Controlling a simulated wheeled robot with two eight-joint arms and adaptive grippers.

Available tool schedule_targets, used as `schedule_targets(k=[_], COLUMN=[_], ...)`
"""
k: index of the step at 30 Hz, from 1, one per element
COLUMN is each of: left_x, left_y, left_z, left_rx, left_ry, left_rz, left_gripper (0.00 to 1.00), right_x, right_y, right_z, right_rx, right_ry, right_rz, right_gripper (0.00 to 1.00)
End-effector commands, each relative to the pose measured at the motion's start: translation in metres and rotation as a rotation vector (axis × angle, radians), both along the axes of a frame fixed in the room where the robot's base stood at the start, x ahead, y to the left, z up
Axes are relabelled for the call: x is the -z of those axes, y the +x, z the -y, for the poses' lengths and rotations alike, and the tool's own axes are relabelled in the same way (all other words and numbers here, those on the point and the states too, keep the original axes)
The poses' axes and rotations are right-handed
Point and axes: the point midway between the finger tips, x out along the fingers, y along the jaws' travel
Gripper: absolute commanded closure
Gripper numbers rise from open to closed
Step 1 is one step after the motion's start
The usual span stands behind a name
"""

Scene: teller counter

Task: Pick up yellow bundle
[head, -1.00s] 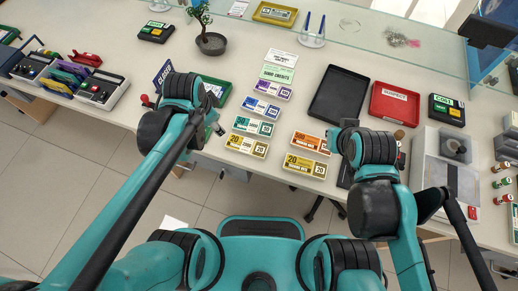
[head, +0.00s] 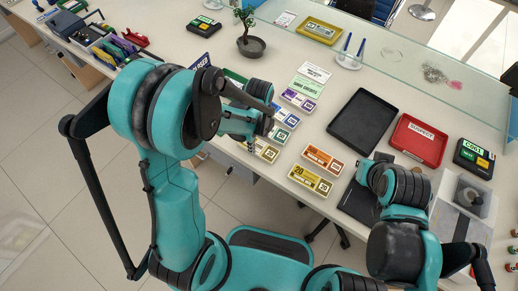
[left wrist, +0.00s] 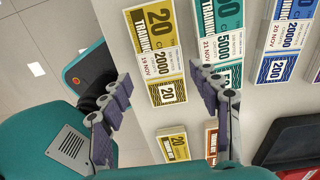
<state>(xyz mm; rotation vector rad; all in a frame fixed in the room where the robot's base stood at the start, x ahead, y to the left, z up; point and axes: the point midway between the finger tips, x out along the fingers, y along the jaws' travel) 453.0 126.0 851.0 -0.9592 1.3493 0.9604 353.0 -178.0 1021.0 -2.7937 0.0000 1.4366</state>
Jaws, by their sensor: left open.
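A yellow bundle marked 20 (left wrist: 158,45) lies flat on the counter in the left wrist view. In the head view the same bundle (head: 266,151) is partly covered by my left arm. My left gripper (left wrist: 160,92) is open and empty, its two fingers on either side of this bundle's near end. In the head view the left gripper (head: 250,132) is over the bundle row, partly hidden by its own wrist. A second yellow bundle (head: 312,179) lies to the right, also at the bottom of the wrist view (left wrist: 172,143). My right gripper's fingers are hidden behind its arm.
A teal bundle (left wrist: 216,35) lies close beside the yellow one, with a blue bundle (left wrist: 288,40) beyond. An orange bundle (head: 322,158) is above the second yellow bundle. A black tray (head: 362,125) and a red tray (head: 418,140) stand to the right.

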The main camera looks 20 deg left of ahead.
Motion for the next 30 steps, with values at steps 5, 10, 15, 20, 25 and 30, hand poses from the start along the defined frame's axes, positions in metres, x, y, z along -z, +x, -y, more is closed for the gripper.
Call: schedule_targets(k=[5, 10, 15, 20, 25, 30], left_x=[0.033, 0.039, 0.038, 0.038, 0.038, 0.033], left_y=[0.003, 0.003, 0.002, 0.002, 0.002, 0.002], left_z=[-0.002, -0.002, -0.002, -0.002, -0.002, -0.002], left_rx=[-0.001, -0.001, -0.001, -0.001, -0.001, -0.001], left_ry=[0.000, 0.000, 0.000, 0.000, 0.000, 0.000], left_rz=[0.000, 0.001, 0.001, 0.001, 0.001, 0.001], left_gripper=[0.38, 0.38, 0.51, 0.80, 0.80, 0.80], right_x=[0.018, 0.019, 0.018, 0.018, 0.019, 0.016], right_y=[0.000, 0.000, 0.000, 0.000, 0.000, 0.000], right_z=[0.000, 0.000, 0.000, 0.000, 0.000, 0.000], right_rx=[0.000, 0.000, 0.000, 0.000, 0.000, 0.000], right_ry=[0.000, 0.000, 0.000, 0.000, 0.000, 0.000], right_rz=[0.000, 0.000, 0.000, 0.000, 0.000, 0.000], right_gripper=[1.00, 1.00, 1.00, 1.00, 1.00, 1.00])
